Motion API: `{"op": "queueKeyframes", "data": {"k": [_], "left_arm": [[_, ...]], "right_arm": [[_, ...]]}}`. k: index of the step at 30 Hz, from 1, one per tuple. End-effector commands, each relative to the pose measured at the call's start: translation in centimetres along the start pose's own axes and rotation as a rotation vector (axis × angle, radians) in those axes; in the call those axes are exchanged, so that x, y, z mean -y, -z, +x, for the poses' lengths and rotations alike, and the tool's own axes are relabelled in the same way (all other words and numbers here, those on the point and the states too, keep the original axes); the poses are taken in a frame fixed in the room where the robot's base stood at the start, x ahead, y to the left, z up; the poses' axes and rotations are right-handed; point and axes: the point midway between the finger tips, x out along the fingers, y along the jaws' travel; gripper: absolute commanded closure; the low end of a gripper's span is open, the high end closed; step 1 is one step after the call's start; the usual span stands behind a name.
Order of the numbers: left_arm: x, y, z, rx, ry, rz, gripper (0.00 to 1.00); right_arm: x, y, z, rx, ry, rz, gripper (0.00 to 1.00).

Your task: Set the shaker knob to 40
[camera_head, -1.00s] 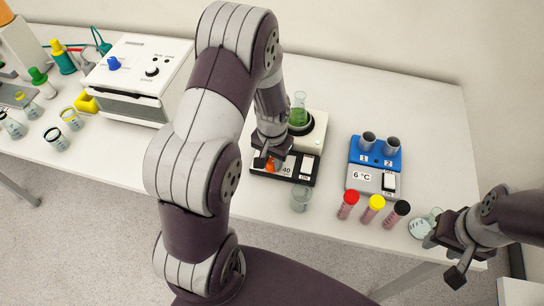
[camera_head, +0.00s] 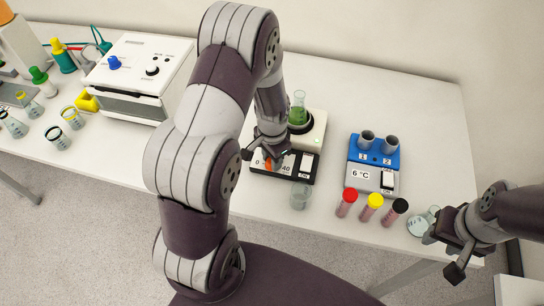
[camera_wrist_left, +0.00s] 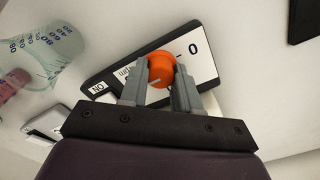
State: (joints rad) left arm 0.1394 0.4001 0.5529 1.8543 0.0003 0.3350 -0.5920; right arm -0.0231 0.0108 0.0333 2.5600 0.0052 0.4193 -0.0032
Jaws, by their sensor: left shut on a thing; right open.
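The shaker (camera_head: 318,138) is a white and black device. A flask of green liquid (camera_head: 299,112) stands on its round black platform. Its orange knob (camera_head: 268,164) is on the front panel, between a printed 0 and 40 in the head view. The knob (camera_wrist_left: 161,66) shows in the wrist view with a pale mark on its lower left side, away from the 0. My left gripper (camera_head: 267,158) is shut on the knob; its two fingers also flank it in the wrist view (camera_wrist_left: 159,80). The 40 is hidden there. My right gripper (camera_head: 455,258) is open and empty.
A clear beaker (camera_head: 300,196) stands just in front of the shaker. A blue and grey block marked 6 °C (camera_head: 359,174) and several capped tubes (camera_head: 371,207) are to the right. A white box (camera_head: 137,72) and small flasks are left. The table behind is clear.

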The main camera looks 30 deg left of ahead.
Motion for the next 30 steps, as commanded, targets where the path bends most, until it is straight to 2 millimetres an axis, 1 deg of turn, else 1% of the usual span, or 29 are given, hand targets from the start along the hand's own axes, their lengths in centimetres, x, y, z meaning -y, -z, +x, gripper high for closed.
{"op": "queueKeyframes", "data": {"k": [1,7,8,9,10,17,20,23,30], "left_arm": [[0.1,0.2,-0.2,-0.007,0.005,0.002,0.99],[0.1,0.2,-0.2,-0.007,0.005,0.001,0.99],[0.1,0.2,-0.2,-0.007,0.005,0.001,0.62],[0.1,0.2,-0.2,-0.006,0.005,0.001,0.49],[0.1,0.2,-0.2,-0.006,0.004,0.001,0.43],[0.1,0.1,-0.1,-0.003,0.002,0.0,0.43],[0.1,0.1,-0.5,-0.004,0.003,0.0,0.43],[0.1,0.2,-2.1,-0.006,0.004,0.0,0.43],[0.1,0.2,-8.6,-0.008,0.006,0.0,0.43]], "right_arm": [[0.0,0.0,0.0,0.0,0.0,0.0,0.57],[0.0,0.0,0.0,0.0,0.0,0.0,0.57],[0.0,0.0,0.0,0.0,0.0,0.0,0.57],[0.0,0.0,0.0,0.0,0.0,0.0,0.57],[0.0,0.0,0.0,0.0,0.0,0.0,0.57],[0.0,0.0,0.0,0.0,0.0,0.0,0.57],[0.0,0.0,0.1,0.0,0.0,0.0,0.57],[0.0,0.0,0.4,0.0,0.0,0.0,0.57],[0.0,-0.1,1.2,0.0,0.0,0.0,0.57]]}}
